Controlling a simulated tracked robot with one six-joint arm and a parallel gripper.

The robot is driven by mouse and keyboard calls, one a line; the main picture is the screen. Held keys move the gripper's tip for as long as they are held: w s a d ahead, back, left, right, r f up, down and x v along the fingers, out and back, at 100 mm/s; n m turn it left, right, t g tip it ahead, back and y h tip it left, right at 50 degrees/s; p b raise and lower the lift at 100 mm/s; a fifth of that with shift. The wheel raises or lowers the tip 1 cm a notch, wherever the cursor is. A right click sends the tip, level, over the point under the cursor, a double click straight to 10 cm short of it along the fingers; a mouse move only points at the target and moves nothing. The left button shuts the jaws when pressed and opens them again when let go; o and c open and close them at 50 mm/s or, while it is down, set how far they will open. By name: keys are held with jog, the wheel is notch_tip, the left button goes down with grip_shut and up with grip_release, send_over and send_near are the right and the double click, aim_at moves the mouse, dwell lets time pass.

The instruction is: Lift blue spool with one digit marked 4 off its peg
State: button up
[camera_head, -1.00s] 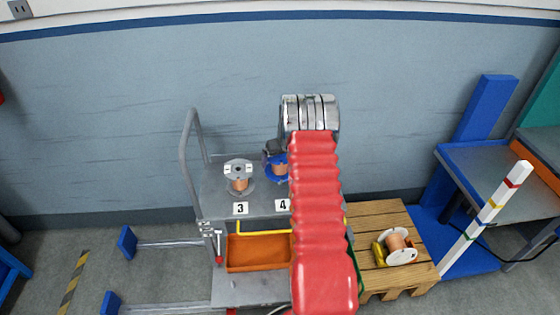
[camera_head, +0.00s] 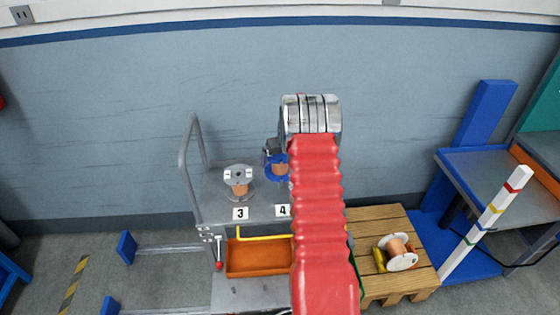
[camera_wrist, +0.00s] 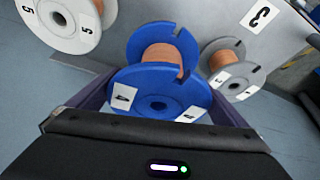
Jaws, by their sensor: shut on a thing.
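The blue spool (camera_head: 275,174) with copper-coloured wire stands above the grey cart top (camera_head: 262,201), behind the label 4 (camera_head: 283,211), partly hidden by my red-sleeved arm. In the wrist view, the blue spool (camera_wrist: 158,88) fills the middle, with white marks and a dark centre hole on its near flange. My gripper (camera_wrist: 165,100) is shut on this spool, with a dark finger at each side of the flange. In the head view, only a small dark part of it shows beside the spool. The peg is hidden, so I cannot tell whether the spool is clear of it.
A grey spool (camera_head: 239,177) stands left of the blue one, near label 3 (camera_head: 240,213); it also shows in the wrist view (camera_wrist: 235,76). A white spool marked 5 (camera_wrist: 65,22) is close on the other side. An orange bin (camera_head: 258,257) sits below; a pallet (camera_head: 385,222) stands right.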

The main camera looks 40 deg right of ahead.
jog(key=shift+r, duration=0.25)
jog(key=shift+r, duration=1.35)
jog(key=shift+r, duration=0.1)
notch_tip(320, 180, up, 4)
jog(key=shift+f, duration=0.1)
dwell(0.6)
jog(key=shift+w, duration=0.1)
dwell(0.5)
